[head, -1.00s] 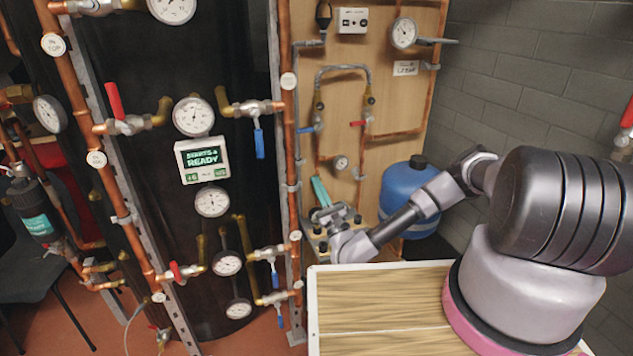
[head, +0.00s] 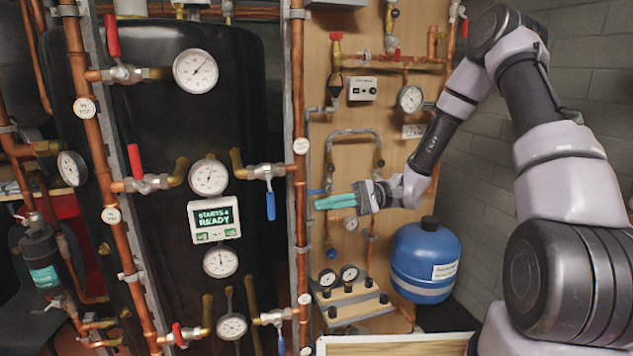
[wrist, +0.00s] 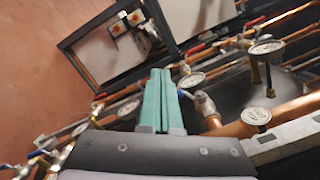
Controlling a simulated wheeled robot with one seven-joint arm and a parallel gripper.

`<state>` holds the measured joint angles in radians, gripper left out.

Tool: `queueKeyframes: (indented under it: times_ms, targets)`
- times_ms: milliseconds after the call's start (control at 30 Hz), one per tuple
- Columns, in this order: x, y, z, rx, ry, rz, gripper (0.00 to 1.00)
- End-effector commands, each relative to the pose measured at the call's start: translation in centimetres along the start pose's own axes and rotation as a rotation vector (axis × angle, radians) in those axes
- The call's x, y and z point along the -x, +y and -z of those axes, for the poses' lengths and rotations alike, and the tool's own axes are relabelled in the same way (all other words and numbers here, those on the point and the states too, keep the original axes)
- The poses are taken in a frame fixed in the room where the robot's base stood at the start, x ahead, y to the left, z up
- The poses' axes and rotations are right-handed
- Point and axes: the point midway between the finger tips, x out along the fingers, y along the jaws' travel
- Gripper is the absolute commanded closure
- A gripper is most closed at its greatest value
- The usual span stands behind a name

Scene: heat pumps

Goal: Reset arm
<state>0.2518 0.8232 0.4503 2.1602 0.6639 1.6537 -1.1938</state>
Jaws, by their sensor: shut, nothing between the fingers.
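My gripper (head: 334,202) shows in the head view in front of the wooden panel (head: 330,80), with its teal fingers pointing left. The fingers are shut together with nothing between them. In the wrist view the two teal fingers (wrist: 157,100) lie side by side, pointing up in the picture. My arm reaches up from the lower right and bends back down to the gripper. The fingertips overlap the upright copper pipe's right side in the picture; I cannot tell how close they are to the pipes.
A black tank (head: 165,240) with gauges, valves and a display (head: 215,219) stands at the left. A blue vessel (head: 425,258) stands below my gripper at the right. Copper pipes (head: 300,180) run up the panel's left edge. A wooden-topped surface (head: 390,347) is at the bottom.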

Motion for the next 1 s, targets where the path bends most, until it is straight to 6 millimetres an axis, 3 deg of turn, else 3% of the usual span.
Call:
queueKeyframes:
  times_ms: [200,500,800,1000]
  targets:
    - [1.6,-0.3,-4.7,0.019,0.114,-0.364,1.00]
    - [5.7,-1.5,-10.6,0.061,0.405,-0.751,1.00]
    - [10.3,-4.2,-17.3,0.152,0.808,-0.975,1.00]
    - [13.1,-6.3,-22.4,0.244,1.102,-1.013,1.00]
